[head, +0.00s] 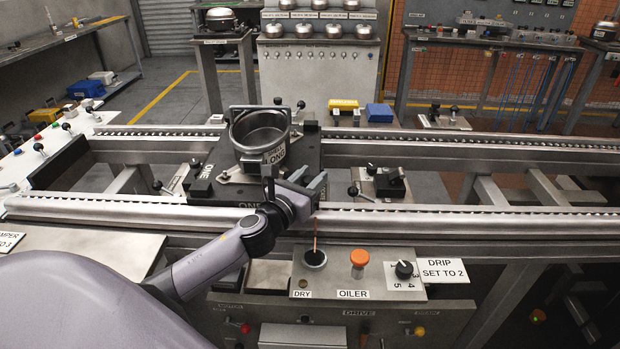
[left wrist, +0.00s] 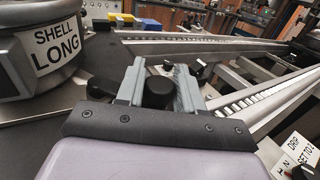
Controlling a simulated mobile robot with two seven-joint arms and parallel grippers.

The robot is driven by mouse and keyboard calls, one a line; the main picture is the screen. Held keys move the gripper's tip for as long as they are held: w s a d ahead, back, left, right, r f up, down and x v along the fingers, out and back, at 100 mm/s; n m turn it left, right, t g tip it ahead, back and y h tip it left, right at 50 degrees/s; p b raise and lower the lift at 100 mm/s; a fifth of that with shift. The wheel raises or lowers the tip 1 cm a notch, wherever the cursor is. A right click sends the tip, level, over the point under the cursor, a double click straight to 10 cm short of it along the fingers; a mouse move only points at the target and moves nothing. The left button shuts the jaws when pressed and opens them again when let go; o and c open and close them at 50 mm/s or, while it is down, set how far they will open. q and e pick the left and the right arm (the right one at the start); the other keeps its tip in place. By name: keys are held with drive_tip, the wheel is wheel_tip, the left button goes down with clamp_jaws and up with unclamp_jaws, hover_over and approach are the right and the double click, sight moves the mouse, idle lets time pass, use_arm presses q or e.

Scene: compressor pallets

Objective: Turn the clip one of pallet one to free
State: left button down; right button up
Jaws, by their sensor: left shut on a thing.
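Pallet one (head: 308,150) is a dark plate on the roller conveyor, with ONE labels on it. A round metal shell (head: 262,130) stands upright on it; its SHELL LONG label (left wrist: 58,45) shows in the left wrist view. My left gripper (head: 318,186) is at the pallet's front right corner. In the left wrist view its fingers (left wrist: 158,70) are on either side of a black knob (left wrist: 157,93), and it is shut on this knob. The knob looks like part of a clip; the rest of it is hidden by the gripper. My right gripper is not in view.
Conveyor rails (head: 470,222) run left and right of the pallet. An oiler panel (head: 350,280) with an orange button (head: 360,258) and a dial (head: 404,269) is below my left gripper. A black-handled fixture (head: 385,182) stands right of the pallet.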

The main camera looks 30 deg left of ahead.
use_arm(q)
drive_tip(key=shift+m+h, duration=0.5)
drive_tip(key=shift+h, duration=0.3)
drive_tip(key=c, duration=0.8)
unclamp_jaws()
drive_tip(key=shift+s, duration=0.15)
drive_tip(key=shift+s+a, duration=0.1)
drive_tip(key=shift+s, duration=3.35)
